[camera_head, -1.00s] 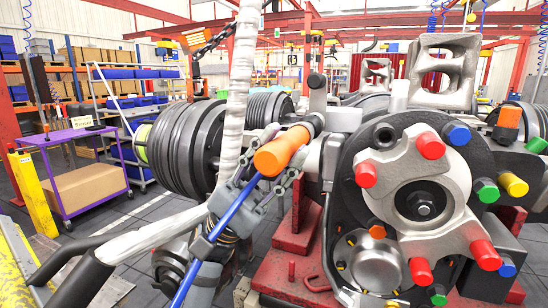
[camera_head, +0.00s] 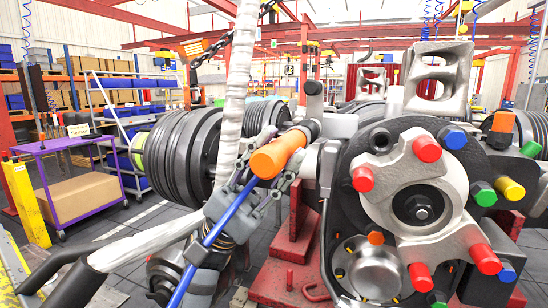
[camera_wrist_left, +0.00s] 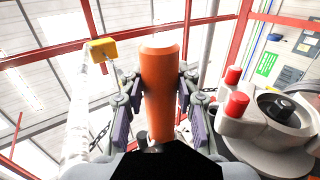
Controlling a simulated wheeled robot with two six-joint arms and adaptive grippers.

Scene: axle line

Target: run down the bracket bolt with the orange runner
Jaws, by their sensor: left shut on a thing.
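The orange runner (camera_head: 272,160) is a tilted orange cylinder with a dark nose (camera_head: 311,129) and a blue hose at its back. My left gripper (camera_head: 281,155) is shut on it, a finger on each side. In the left wrist view the runner (camera_wrist_left: 159,85) stands between the two fingers. The dark nose lies close to the grey metal left of the hub; I cannot tell whether it touches. A dark bolt head (camera_head: 381,138) sits at the upper left of the hub; I cannot tell whether it is the bracket bolt. My right gripper is not in view.
The hub (camera_head: 448,190) has several red, blue, green and yellow capped studs around it. Dark ribbed discs (camera_head: 170,150) stand behind the gripper. A red stand (camera_head: 300,235) is below. A purple cart (camera_head: 60,148) with a box is at the left, with open floor around it.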

